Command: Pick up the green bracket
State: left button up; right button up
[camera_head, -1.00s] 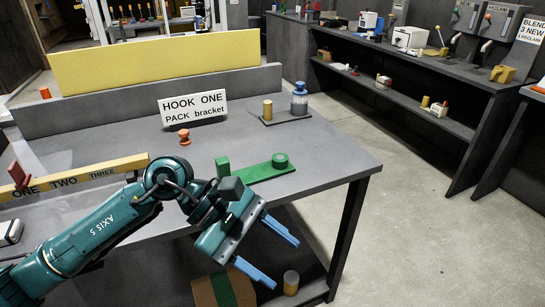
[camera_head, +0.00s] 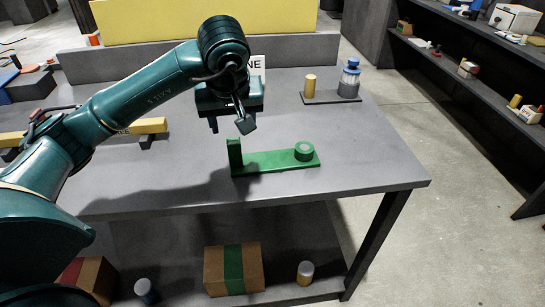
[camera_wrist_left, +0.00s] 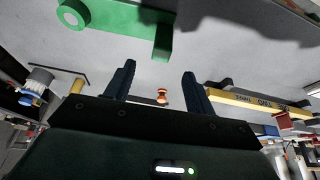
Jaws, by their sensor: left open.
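The green bracket (camera_head: 275,163) lies on the grey table, with an upright block at its left end and a round boss with a grey centre at its right end. In the left wrist view the bracket (camera_wrist_left: 118,17) shows at the top, beyond the fingertips. My left gripper (camera_head: 229,126) is over the table, behind and left of the bracket in the head view, apart from it. Its two fingers (camera_wrist_left: 158,68) are spread with nothing between them. The sign (camera_head: 257,61) is mostly hidden by my left arm. My right gripper is out of view.
A small tray (camera_head: 333,98) with a yellow cylinder and a blue-capped jar stands at the back right. A yellow bar (camera_head: 150,126) lies at the left. An orange spool (camera_wrist_left: 162,96) shows in the wrist view. The table right of the bracket is clear.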

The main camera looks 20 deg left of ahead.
aim_at(233, 140)
pick_arm(q)
jog(key=x, duration=0.3)
jog(key=shift+f, duration=0.25)
jog(key=shift+a+p+x, duration=0.1)
jog(key=shift+p+x, duration=0.25)
jog(key=shift+x, duration=1.05)
jog(key=shift+a+p+x, duration=0.15)
jog(key=shift+p+x, duration=0.15)
jog(key=shift+x, duration=1.15)
jog(key=shift+w+r, duration=0.1)
jog(key=shift+r, duration=0.05)
jog(key=shift+c, duration=0.2)
grip_shut()
